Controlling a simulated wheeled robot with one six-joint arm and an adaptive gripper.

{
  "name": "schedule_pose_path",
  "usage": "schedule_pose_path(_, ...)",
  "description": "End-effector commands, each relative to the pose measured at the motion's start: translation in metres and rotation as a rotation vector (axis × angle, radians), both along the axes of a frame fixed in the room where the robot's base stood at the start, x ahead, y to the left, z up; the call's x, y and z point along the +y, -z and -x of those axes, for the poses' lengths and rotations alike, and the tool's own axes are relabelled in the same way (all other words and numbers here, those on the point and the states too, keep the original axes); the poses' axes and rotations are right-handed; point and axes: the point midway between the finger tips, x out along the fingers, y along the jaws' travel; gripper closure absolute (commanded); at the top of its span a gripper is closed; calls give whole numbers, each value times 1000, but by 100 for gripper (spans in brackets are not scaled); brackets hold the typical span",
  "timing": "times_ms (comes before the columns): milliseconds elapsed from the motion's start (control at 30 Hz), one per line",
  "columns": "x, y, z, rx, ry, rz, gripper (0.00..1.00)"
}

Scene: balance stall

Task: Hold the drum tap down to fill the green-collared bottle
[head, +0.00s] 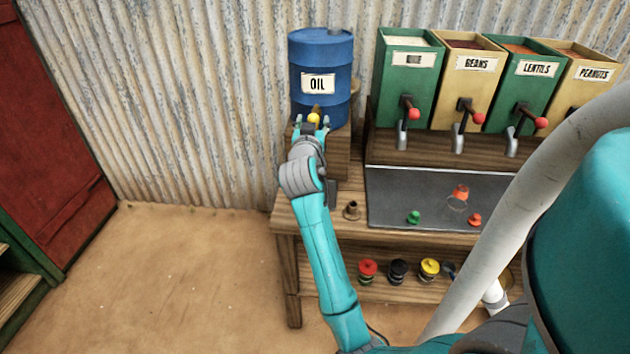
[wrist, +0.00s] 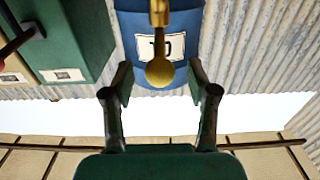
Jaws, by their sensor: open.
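The blue oil drum (head: 321,65) stands on a wooden block at the left end of the stall, label facing out. Its tap has a brass stem and a yellow ball knob (head: 314,118). The knob also shows in the wrist view (wrist: 160,72), centred between the fingers. My gripper (head: 312,126) is open, with one finger on each side of the knob and a gap on both sides in the wrist view (wrist: 161,84). A small green piece (head: 414,217) sits on the dark tray; I cannot tell whether it is a bottle collar. My arm hides the space below the tap.
Green and yellow hoppers (head: 407,75) with red-knobbed levers stand right of the drum. The dark tray (head: 400,185) holds small orange pieces (head: 474,219). A brown piece (head: 351,210) stands left of it. Red, black and yellow-topped items (head: 367,270) are on the lower shelf.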

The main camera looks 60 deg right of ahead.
Motion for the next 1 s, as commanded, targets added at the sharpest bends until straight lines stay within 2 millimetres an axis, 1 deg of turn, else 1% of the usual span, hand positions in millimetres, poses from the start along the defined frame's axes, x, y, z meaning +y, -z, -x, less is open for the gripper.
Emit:
schedule_pose_path(300,26,0,10,0,-1,0,42)
schedule_pose_path(600,47,0,19,0,-1,0,42)
schedule_pose_path(733,50,0,21,0,0,0,42)
schedule_pose_path(1000,50,0,21,0,0,0,42)
